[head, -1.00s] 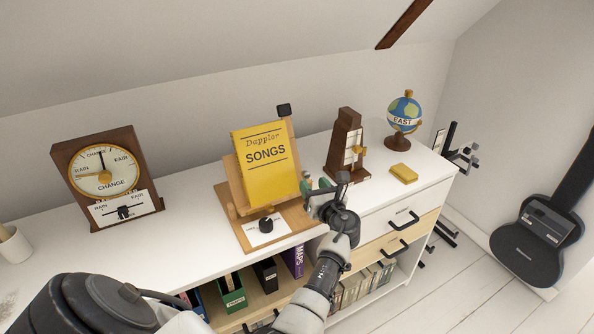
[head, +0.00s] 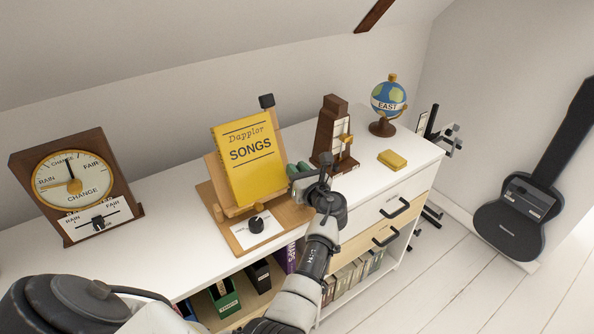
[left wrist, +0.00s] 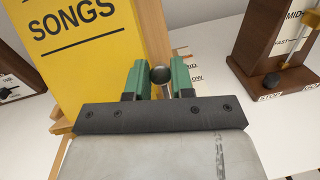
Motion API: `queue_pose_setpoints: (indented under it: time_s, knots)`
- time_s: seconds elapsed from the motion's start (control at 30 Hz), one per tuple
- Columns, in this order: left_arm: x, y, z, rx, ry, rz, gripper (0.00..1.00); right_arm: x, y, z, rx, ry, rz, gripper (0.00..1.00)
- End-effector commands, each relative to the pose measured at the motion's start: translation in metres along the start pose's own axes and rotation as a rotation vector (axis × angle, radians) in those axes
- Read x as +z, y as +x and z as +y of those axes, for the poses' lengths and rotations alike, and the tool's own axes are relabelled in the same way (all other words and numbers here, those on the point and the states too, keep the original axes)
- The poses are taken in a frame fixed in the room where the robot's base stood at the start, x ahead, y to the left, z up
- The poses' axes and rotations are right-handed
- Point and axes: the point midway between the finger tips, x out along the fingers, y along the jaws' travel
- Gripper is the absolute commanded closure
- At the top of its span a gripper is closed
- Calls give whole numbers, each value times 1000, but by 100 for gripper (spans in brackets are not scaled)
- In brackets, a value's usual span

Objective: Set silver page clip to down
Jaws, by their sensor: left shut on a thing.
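The silver page clip (left wrist: 160,75) shows as a round silver knob in the left wrist view, beside the right edge of the yellow songbook (left wrist: 88,45). My left gripper (left wrist: 160,80) has its green fingers on either side of the knob and is shut on it. In the head view my left gripper (head: 298,172) is at the right side of the book stand (head: 211,199), and its fingers hide the clip there. A white label strip with MID and LOW (left wrist: 193,77) shows just behind the right finger. My right gripper is not in view.
A metronome (head: 326,125) stands close behind and right of my left gripper. A yellow block (head: 392,159) and a globe (head: 388,98) are farther right. A black dial (head: 256,224) is on the stand's base. A barometer (head: 75,180) stands at left, with clear desk between.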

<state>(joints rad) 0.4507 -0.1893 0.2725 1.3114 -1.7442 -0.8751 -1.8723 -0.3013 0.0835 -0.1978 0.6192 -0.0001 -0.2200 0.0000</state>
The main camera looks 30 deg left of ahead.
Motion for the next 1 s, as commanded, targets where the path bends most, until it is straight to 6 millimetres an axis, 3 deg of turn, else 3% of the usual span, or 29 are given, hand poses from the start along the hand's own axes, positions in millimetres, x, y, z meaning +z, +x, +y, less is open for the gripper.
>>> queue_pose_setpoints:
  time_s: [0.1,0.47,1.0]
  knots:
    - [0,0,0,-1,0,0,100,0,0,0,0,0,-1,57]
    - [-3,0,3,31,-65,-3,100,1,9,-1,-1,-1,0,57]
    - [-14,-6,24,227,-476,-21,100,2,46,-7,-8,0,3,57]
